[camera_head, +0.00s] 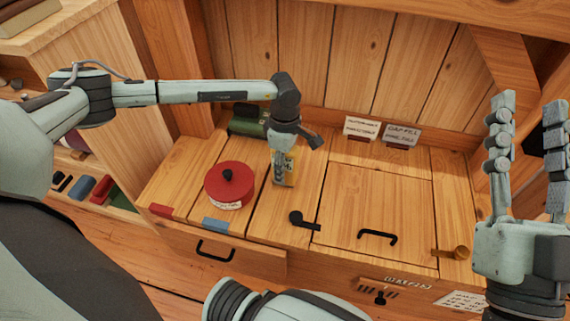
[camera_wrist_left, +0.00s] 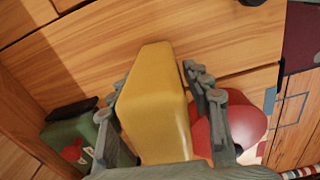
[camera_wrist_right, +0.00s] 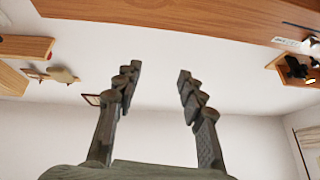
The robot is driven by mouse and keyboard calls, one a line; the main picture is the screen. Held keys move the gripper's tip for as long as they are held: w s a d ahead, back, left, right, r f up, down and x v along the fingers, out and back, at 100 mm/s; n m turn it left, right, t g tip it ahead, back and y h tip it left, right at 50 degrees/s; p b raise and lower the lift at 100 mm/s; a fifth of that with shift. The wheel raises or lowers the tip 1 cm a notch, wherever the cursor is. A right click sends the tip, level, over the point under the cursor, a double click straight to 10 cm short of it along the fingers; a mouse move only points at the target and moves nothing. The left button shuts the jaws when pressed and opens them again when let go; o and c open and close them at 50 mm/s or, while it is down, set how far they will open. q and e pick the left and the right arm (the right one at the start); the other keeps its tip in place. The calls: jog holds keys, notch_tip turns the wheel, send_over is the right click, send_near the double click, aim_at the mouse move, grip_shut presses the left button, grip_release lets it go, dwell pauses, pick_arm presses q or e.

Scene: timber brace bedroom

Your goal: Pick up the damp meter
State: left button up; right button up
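The damp meter, a yellow block-shaped device (camera_head: 291,168), stands upright on the wooden bench top, right of a red round tin (camera_head: 229,181). My left gripper (camera_head: 284,158) reaches down over it from above. In the left wrist view the plain yellow body (camera_wrist_left: 158,105) stands between the two fingers of my left gripper (camera_wrist_left: 160,95). The left finger is close to its side, and a gap shows on the right, so the fingers look open around it. My right gripper (camera_head: 528,110) is raised at the right, open and empty; it also shows in the right wrist view (camera_wrist_right: 160,80).
A dark green object (camera_head: 247,121) lies behind the tin. Two small cards (camera_head: 361,127) (camera_head: 402,134) stand at the back. The hatch top is clear.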

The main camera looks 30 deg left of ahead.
pick_arm(q)
jog(key=c, duration=0.9)
jog(key=shift+o, duration=0.2)
jog(key=shift+r, duration=0.15)
